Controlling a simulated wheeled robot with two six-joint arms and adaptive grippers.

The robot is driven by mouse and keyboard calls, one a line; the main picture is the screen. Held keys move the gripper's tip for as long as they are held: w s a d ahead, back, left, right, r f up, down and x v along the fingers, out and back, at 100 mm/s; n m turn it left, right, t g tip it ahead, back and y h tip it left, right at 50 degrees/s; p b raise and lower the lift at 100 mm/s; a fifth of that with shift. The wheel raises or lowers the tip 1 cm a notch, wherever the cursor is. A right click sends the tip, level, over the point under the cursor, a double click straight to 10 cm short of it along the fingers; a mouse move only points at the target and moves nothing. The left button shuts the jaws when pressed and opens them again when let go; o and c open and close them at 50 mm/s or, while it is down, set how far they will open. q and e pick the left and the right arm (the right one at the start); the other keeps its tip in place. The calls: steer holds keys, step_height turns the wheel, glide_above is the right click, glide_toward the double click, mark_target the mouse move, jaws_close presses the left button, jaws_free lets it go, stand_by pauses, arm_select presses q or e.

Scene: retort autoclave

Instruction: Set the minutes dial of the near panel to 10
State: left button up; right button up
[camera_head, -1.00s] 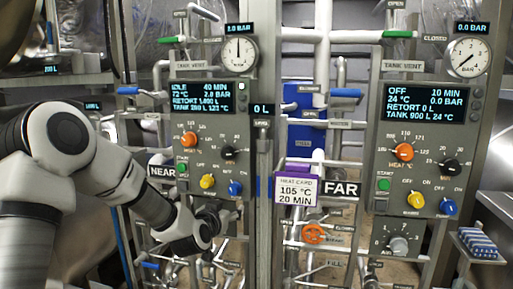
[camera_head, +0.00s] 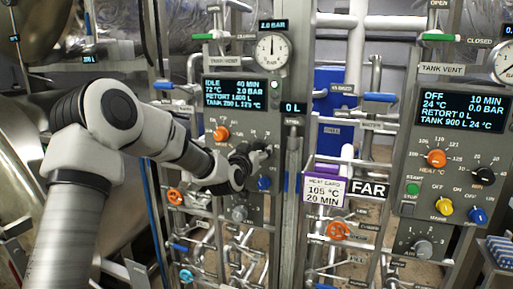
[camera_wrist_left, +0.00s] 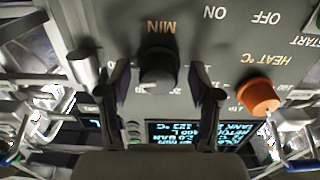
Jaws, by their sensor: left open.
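The near panel (camera_head: 212,117) is on the left in the head view, and its screen (camera_head: 240,93) shows IDLE and what looks like 40 MIN. My left gripper (camera_head: 257,155) is in front of its upper right knob area and hides the minutes dial there. In the left wrist view the panel appears upside down. The black minutes dial (camera_wrist_left: 157,66), marked MIN, sits between the two open fingers of my left gripper (camera_wrist_left: 159,75), with a gap visible on each side. Its pointer setting is not readable. My right gripper is not in view.
The orange heat dial (camera_wrist_left: 260,95) sits beside the right finger in the wrist view. In the head view, a blue knob (camera_head: 264,183) is just below my gripper. The far panel (camera_head: 410,150) stands to the right, past a purple-topped heat card (camera_head: 324,190) reading 105 °C, 20 MIN.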

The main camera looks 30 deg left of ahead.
arm_select(q)
steer(key=shift+d, duration=0.1)
steer(key=c, duration=1.1)
steer(key=shift+c, duration=0.2)
